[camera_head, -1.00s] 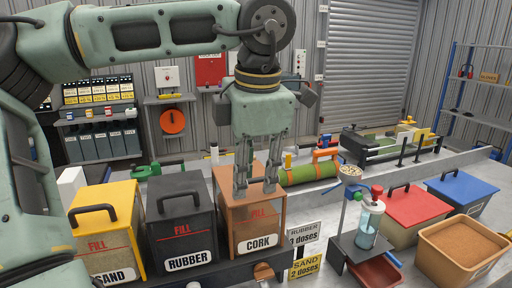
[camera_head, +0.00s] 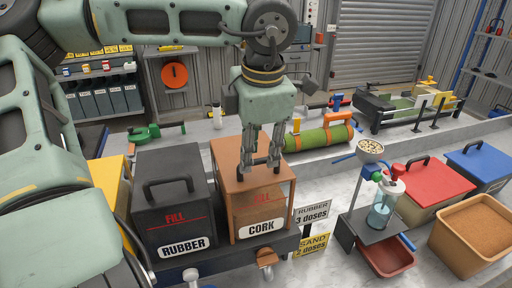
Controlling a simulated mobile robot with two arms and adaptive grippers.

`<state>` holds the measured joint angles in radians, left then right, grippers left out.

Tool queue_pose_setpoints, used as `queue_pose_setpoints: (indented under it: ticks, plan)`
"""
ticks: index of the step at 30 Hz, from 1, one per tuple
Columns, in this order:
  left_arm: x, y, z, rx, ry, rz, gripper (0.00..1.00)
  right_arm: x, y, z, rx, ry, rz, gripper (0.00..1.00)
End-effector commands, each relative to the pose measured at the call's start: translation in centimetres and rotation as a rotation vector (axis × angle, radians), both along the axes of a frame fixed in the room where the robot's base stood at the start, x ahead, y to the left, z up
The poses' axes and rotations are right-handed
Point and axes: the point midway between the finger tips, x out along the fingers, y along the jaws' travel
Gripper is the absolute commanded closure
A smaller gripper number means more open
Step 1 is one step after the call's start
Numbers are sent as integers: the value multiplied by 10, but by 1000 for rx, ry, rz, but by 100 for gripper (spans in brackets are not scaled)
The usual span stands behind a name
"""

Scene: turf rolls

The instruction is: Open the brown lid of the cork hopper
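The cork hopper (camera_head: 260,216) is a brown box with a CORK label on its front, in the middle of the head view. Its brown lid (camera_head: 226,156) lies flat on top and looks closed. My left gripper (camera_head: 261,168) points down over the lid, its two fingers apart on either side of the lid's middle. The fingers hide the lid's handle, so I cannot tell whether they touch it. My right gripper is not in view.
The black rubber hopper (camera_head: 175,210) stands close on the left. A yellow hopper (camera_head: 107,174) is partly hidden behind my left arm. Dose signs (camera_head: 311,214), a dispenser stand (camera_head: 372,228) and a red-lidded box (camera_head: 436,186) are to the right. A green roll (camera_head: 318,138) lies behind.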

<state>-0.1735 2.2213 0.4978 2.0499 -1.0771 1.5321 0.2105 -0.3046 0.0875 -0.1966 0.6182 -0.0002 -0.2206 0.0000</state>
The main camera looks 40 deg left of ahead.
Motion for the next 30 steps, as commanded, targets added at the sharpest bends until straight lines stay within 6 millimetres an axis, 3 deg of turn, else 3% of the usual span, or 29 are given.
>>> queue_pose_setpoints:
  ticks: [10,20,30]
  plan:
    - [0,1,-6,1,0,0,73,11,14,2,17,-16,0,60]
    - [1,1,-6,2,-1,0,100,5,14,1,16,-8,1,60]
    - [1,1,-6,1,-2,1,100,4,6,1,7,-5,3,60]
